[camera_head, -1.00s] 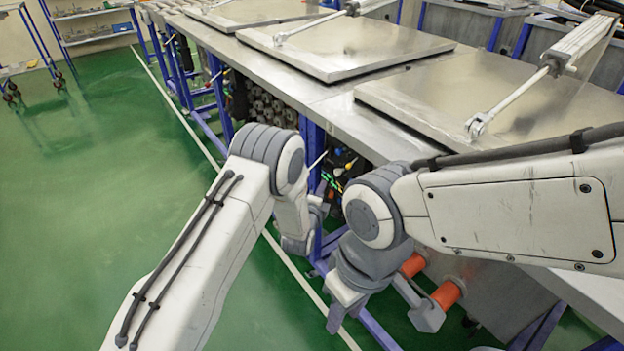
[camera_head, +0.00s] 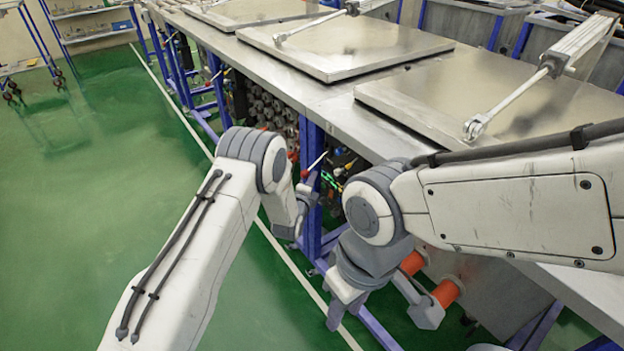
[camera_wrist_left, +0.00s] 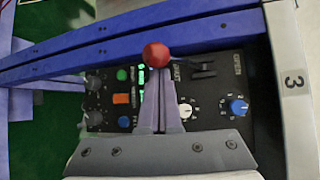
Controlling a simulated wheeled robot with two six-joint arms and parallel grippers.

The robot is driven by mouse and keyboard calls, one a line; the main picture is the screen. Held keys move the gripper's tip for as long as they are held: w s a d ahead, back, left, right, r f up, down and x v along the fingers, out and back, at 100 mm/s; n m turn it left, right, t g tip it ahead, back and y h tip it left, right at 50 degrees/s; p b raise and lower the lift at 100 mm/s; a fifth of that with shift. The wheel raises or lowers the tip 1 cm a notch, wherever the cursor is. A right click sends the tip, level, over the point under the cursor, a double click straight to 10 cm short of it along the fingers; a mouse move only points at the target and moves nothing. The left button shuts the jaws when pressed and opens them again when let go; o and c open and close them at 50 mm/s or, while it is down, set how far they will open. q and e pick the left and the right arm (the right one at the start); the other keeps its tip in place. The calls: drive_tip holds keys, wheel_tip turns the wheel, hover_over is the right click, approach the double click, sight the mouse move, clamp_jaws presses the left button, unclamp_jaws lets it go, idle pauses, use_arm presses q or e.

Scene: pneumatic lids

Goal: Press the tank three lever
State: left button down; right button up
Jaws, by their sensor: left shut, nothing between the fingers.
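In the left wrist view, a red ball knob (camera_wrist_left: 156,55) of a lever stands in front of a black control panel (camera_wrist_left: 215,118). A label with the number 3 (camera_wrist_left: 294,82) is on the pale post at the right. My left gripper (camera_wrist_left: 158,72) is shut and empty, its fingertips right at the lower side of the knob; I cannot tell whether they touch. The knob hides what lies behind it. In the head view my left gripper (camera_head: 310,192) is beside the blue frame under the tanks, partly hidden. My right gripper (camera_head: 382,314) is lower, its fingers apart and empty.
A blue beam (camera_wrist_left: 90,48) crosses above the panel. The panel carries dials, an orange switch (camera_wrist_left: 122,99) and a blue knob (camera_wrist_left: 238,107). Steel tank lids (camera_head: 350,45) with pneumatic cylinders (camera_head: 585,42) lie above. The green floor (camera_head: 90,200) at left is clear.

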use_arm(q)
drive_tip(key=shift+r, duration=0.1)
use_arm(e)
drive_tip(key=shift+r, duration=0.1)
use_arm(q)
drive_tip(key=shift+s+a+r+g+p, duration=0.1)
drive_tip(key=shift+r+g+p, duration=0.2)
drive_tip(key=shift+p, duration=0.25)
use_arm(e)
drive_tip(key=shift+r, duration=0.45)
use_arm(q)
drive_tip(key=shift+a+r+m+y+p, duration=0.1)
drive_tip(key=shift+r+m+y+p, duration=0.1)
drive_tip(key=shift+m+y+p, duration=0.1)
use_arm(e)
drive_tip(key=shift+d+r, duration=0.1)
drive_tip(key=shift+r, duration=0.2)
